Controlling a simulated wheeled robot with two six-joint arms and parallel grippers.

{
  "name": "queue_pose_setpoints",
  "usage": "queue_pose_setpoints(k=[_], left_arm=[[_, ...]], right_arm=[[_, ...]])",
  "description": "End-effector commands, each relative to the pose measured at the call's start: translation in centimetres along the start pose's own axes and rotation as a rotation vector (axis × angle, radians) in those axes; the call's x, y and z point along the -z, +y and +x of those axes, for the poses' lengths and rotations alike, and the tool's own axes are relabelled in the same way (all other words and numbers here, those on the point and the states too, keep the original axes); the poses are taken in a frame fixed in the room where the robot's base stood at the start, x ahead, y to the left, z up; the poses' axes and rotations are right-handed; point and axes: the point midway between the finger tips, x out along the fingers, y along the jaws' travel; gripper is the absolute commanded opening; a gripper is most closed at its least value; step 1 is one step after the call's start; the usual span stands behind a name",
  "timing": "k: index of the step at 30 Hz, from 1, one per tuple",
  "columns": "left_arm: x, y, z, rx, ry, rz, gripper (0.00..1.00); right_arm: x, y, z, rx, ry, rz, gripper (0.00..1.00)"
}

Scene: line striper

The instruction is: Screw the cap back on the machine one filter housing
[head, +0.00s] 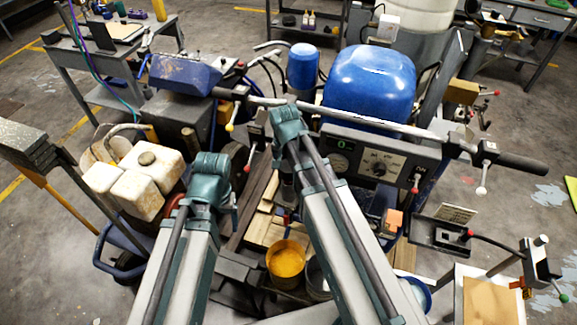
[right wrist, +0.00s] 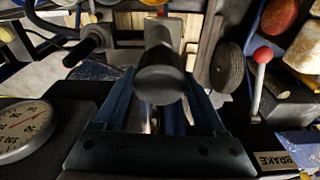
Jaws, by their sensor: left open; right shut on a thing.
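In the right wrist view my right gripper (right wrist: 162,80) is shut on a dark, round-ended cylindrical piece (right wrist: 163,72), which looks like the cap. Whether it sits on the filter housing or apart from it cannot be told.
The machine carries a blue tank (head: 370,85) and a long handlebar (head: 400,128). White jugs (head: 140,180) stand left of my left wrist. A yellow bucket (head: 286,260) sits between my arms. A red-knobbed lever (right wrist: 262,60) stands right of my right gripper.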

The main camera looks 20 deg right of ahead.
Motion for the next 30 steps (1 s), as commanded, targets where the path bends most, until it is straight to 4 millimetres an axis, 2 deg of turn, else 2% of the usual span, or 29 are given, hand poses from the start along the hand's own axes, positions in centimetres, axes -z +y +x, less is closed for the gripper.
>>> queue_pose_setpoints(k=[18,30], left_arm=[[0.1,0.2,1.8,0.0,0.0,0.0,0.78],[0.1,0.2,1.9,0.0,0.0,0.0,0.78]], right_arm=[[-0.3,0.0,1.8,0.0,0.0,0.0,0.11],[-0.3,0.0,1.9,0.0,0.0,0.0,0.11]])
